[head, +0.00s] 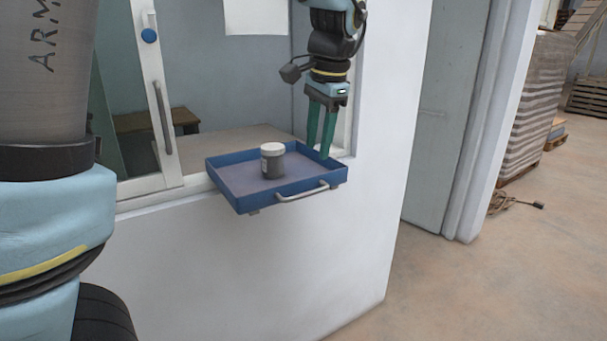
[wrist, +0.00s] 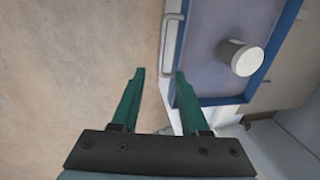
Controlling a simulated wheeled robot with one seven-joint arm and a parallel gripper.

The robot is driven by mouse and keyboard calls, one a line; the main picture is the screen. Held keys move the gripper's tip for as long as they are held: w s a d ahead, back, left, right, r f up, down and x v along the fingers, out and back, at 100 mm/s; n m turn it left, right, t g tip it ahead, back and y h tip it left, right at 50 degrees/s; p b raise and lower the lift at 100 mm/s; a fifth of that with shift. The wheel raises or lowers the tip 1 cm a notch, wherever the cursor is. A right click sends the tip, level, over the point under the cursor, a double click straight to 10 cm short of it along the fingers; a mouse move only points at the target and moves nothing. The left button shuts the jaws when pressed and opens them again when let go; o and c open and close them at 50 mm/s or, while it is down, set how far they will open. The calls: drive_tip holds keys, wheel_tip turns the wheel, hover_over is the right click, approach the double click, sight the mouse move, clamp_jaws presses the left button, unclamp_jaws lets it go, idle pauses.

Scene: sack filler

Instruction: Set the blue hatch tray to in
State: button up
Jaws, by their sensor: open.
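The blue hatch tray (head: 232,178) sticks out of the hatch opening over the white wall, and part of it shows in the wrist view (wrist: 205,62). Its pale bar handle (head: 303,192) is on the front side; it also shows in the wrist view (wrist: 167,42). A grey jar with a white lid (head: 272,162) stands upright in the tray. My gripper (head: 321,152) has green fingers, open and empty, at the tray's right end. In the wrist view my fingertips (wrist: 159,72) are near one end of the handle; I cannot tell whether they touch.
A sliding glass panel with a vertical handle (head: 164,117) and a blue knob (head: 149,36) stands left of the tray. A grey door (head: 432,115) is to the right. The floor (head: 480,270) at right is mostly clear, with a cable by the doorway.

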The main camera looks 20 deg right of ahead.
sight(311, 193)
drive_tip(key=f, duration=0.3)
drive_tip(key=w+f+p, duration=0.1)
drive_tip(key=f, duration=0.3)
drive_tip(key=w+f+p, duration=0.1)
drive_tip(key=f, duration=0.2)
drive_tip(key=shift+w+a+f, duration=0.2)
drive_tip(key=shift+f, duration=0.1)
drive_tip(key=shift+c, duration=0.2)
clamp_jaws()
idle(0.9)
